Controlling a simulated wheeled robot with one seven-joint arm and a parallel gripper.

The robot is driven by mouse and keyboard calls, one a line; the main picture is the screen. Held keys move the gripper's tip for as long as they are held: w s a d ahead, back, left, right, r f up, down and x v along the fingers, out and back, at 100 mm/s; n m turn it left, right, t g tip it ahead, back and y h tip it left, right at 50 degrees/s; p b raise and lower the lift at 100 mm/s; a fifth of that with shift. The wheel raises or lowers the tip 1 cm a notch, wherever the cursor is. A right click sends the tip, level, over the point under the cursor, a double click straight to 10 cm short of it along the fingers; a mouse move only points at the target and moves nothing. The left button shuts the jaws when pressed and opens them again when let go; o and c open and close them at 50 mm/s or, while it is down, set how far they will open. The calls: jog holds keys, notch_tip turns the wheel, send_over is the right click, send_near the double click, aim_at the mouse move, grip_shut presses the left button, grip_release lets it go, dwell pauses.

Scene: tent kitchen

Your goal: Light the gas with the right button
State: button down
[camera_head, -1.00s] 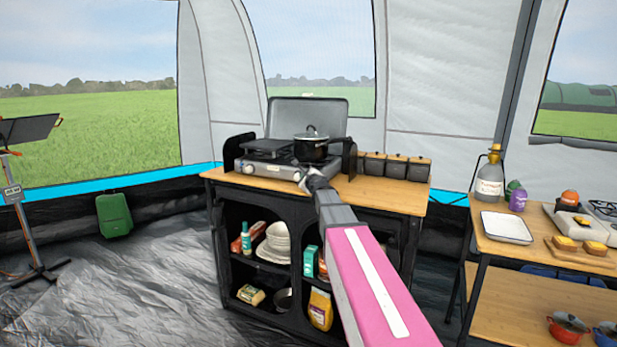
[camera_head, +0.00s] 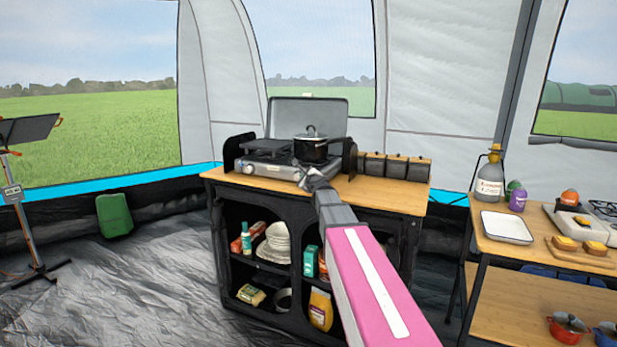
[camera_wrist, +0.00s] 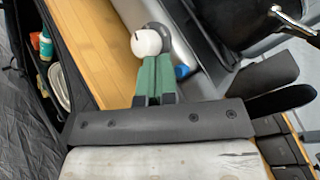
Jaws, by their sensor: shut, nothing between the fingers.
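The gas stove (camera_head: 265,168) stands on the wooden-topped cabinet with its lid raised and a black pot (camera_head: 312,147) on its right side. My gripper (camera_head: 306,182) is at the front right of the stove. In the wrist view, my gripper's green fingers (camera_wrist: 153,72) are together with nothing between them. A round knob (camera_wrist: 146,42) with a white face and dark grey body is right at the fingertips on the stove front (camera_wrist: 193,58). I cannot tell whether they touch. My arm hides part of the cabinet and the stove's front right corner.
The cabinet top (camera_head: 390,192) is clear in front of a row of dark canisters (camera_head: 395,167). A wooden table (camera_head: 485,222) with a white tray (camera_head: 506,228) and bottles stands on the right.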

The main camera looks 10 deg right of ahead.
jog(key=shift+w+d, duration=0.1)
jog(key=shift+w+d, duration=0.15)
jog(key=shift+w, duration=0.1)
jog(key=shift+w+d, duration=0.25)
jog(key=shift+w, duration=0.1)
dwell(0.9)
jog(key=shift+s, duration=0.1)
jog(key=shift+s+a, duration=0.5)
jog(key=shift+s, duration=0.15)
dwell(0.3)
jog(key=s+a, duration=0.1)
jog(key=s, duration=0.1)
jog(key=s+a, duration=0.2)
dwell(0.4)
dwell(0.4)
